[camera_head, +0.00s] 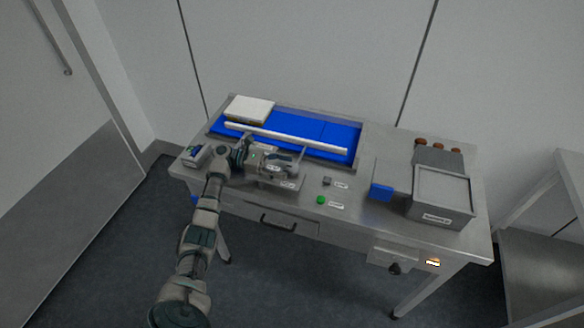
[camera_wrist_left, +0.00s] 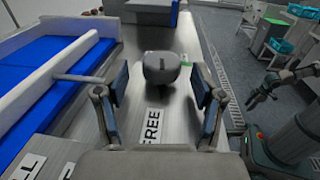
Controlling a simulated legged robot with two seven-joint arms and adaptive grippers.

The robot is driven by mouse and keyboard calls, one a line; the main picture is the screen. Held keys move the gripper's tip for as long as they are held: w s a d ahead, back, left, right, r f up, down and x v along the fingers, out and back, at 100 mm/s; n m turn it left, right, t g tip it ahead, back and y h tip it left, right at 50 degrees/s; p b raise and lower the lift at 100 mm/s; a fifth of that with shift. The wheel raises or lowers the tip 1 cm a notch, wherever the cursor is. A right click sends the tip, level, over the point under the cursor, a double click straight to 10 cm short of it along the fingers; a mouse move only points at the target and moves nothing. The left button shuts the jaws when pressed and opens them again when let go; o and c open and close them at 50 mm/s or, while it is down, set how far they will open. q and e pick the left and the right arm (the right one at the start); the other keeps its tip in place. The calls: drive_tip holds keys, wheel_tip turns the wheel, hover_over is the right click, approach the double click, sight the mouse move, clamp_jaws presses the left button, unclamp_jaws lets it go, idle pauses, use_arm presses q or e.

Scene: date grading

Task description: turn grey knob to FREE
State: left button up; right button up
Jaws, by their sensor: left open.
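The grey knob (camera_wrist_left: 160,68) stands on the steel worktop, between the fingers of my left gripper and a little beyond their tips in the left wrist view. The left gripper (camera_wrist_left: 160,92) is open, with a dark blue-grey pad on each side. I see no clear contact with the knob. A white label reading FREE (camera_wrist_left: 152,126) lies on the near side of the knob. In the head view my left gripper (camera_head: 284,164) is over the worktop in front of the blue belt, and I cannot make out the knob there. An arm at the right of the wrist view appears to be my right one, its gripper (camera_wrist_left: 262,92) small.
A blue belt (camera_head: 335,133) with a white bar (camera_head: 285,137) runs behind the gripper. The worktop's front edge is close by.

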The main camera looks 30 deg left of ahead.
use_arm(q)
drive_tip(key=v, duration=0.4)
drive_tip(key=shift+d+r, duration=0.1)
